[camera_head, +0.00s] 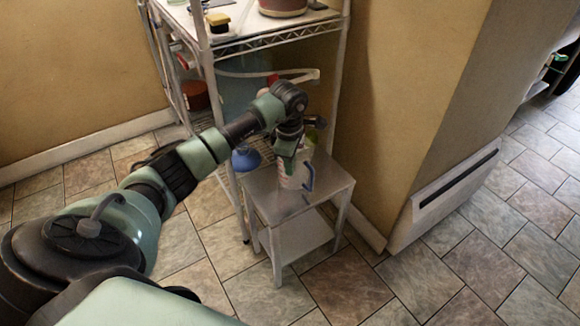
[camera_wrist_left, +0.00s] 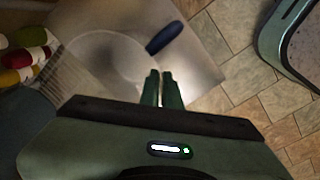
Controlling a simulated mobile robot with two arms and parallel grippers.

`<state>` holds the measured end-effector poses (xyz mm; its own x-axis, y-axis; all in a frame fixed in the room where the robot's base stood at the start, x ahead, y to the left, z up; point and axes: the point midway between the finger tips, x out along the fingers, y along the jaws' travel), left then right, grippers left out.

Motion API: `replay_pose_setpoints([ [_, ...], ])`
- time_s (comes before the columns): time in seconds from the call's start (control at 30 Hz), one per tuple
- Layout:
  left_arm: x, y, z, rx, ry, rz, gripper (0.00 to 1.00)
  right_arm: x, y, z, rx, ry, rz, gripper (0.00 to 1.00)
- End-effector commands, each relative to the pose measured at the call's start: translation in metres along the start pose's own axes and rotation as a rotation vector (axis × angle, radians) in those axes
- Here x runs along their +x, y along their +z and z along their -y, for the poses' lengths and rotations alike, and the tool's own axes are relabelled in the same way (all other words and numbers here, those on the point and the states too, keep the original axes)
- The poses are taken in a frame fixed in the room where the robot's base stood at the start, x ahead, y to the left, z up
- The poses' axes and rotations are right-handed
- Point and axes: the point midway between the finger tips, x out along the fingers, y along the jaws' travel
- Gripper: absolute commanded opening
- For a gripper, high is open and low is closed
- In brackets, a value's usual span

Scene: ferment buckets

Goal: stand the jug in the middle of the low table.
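The jug (camera_head: 297,172) is pale with a blue handle (camera_head: 309,178) and stands upright on the grey low table (camera_head: 334,183), around the middle of its top. In the left wrist view its round rim (camera_wrist_left: 103,45) and the dark blue handle (camera_wrist_left: 165,38) show from above. My left gripper (camera_head: 287,168) reaches down over the jug's near left side. In the wrist view the fingers (camera_wrist_left: 162,88) are almost together at the rim, apart from the handle, and appear shut on the jug's wall. The gripper body hides part of the jug. My right gripper is out of view.
A wire shelf unit (camera_head: 345,60) stands just behind the low table, with a blue funnel-like thing (camera_head: 245,158) near the table's left. Red- and green-topped items (camera_wrist_left: 18,62) are beside the table. A wall corner (camera_head: 425,110) is close on the right. The tiled floor in front is clear.

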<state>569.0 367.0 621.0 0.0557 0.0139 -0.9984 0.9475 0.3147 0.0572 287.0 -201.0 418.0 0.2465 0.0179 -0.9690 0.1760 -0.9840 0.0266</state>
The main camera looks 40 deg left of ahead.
Motion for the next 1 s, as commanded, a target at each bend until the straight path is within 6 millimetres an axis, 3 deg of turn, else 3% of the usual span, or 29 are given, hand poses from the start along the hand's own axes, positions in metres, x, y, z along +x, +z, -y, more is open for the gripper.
replay_pose_setpoints([
  [0.43, 0.004, 0.000, -0.001, 0.000, 0.002, 0.000, 0.00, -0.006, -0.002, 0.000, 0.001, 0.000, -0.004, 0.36],
  [0.5, 0.004, 0.000, 0.000, 0.000, 0.002, 0.000, 0.23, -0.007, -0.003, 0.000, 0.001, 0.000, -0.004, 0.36],
  [0.53, 0.004, 0.000, 0.000, 0.000, 0.002, 0.000, 0.26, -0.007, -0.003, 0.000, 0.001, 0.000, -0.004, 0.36],
  [0.87, 0.003, 0.000, 0.000, -0.001, 0.002, 0.000, 0.26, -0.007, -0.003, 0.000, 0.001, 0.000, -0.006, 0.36],
  [1.0, -0.010, -0.001, -0.002, 0.000, 0.005, 0.000, 0.26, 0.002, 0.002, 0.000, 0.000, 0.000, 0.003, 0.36],
])
